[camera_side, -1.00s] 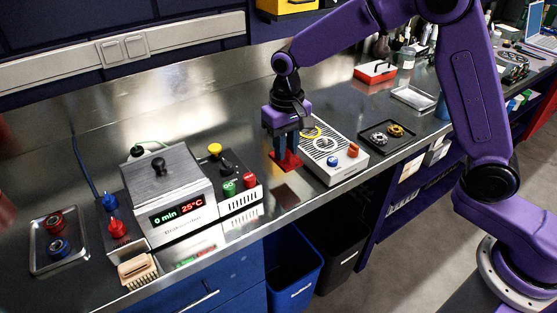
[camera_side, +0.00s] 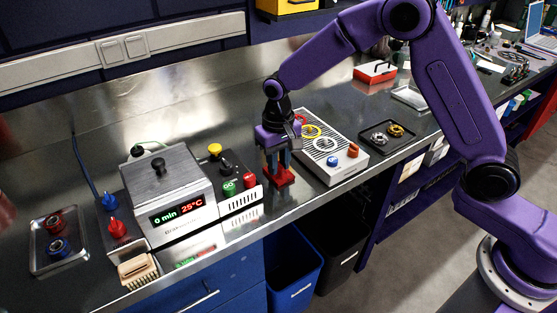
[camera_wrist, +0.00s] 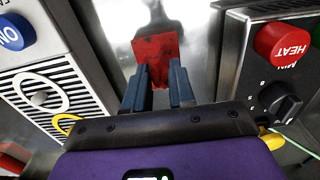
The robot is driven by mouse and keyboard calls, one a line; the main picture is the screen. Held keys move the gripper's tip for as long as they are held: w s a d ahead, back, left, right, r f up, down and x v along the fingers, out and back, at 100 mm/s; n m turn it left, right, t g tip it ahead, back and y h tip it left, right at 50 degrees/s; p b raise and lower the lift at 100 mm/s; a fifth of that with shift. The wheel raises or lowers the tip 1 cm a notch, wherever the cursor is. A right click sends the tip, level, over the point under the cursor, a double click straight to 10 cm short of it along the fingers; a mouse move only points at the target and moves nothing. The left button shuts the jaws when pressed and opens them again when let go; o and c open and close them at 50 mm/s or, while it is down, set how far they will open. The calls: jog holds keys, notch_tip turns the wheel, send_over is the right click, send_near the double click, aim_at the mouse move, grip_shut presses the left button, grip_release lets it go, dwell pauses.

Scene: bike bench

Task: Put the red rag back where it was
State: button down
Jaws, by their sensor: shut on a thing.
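The red rag (camera_side: 285,178) is a small flat red piece on or just above the steel bench, between the heater's control box and the white slotted unit. My gripper (camera_side: 276,170) points down with its fingers shut on the rag. In the wrist view, the rag (camera_wrist: 156,45) sticks out beyond the fingertips of my gripper (camera_wrist: 157,78), and a strip of red shows between the fingers. I cannot tell whether the rag touches the bench.
The control box (camera_side: 236,182) with yellow, red and green knobs stands close on the left, beside the heater (camera_side: 170,188). The white slotted unit (camera_side: 330,150) stands close on the right. A black tray (camera_side: 386,138) lies beyond it. The bench's front edge is near.

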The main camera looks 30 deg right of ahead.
aim_at(279, 165)
jog(key=c, duration=0.9)
grip_release()
jog(key=shift+c, duration=0.2)
notch_tip(279, 165, up, 12)
jog(key=s+d+n, duration=0.4)
jog(key=s+d, duration=0.1)
jog(key=s, duration=0.6)
jog(key=s+d+f+n, duration=0.1)
jog(key=s+d+n, duration=0.3)
jog(key=s, duration=0.7)
jog(key=s+d+n, duration=0.4)
jog(key=s+d, duration=0.2)
jog(key=s, duration=0.5)
jog(key=shift+f+n, duration=0.3)
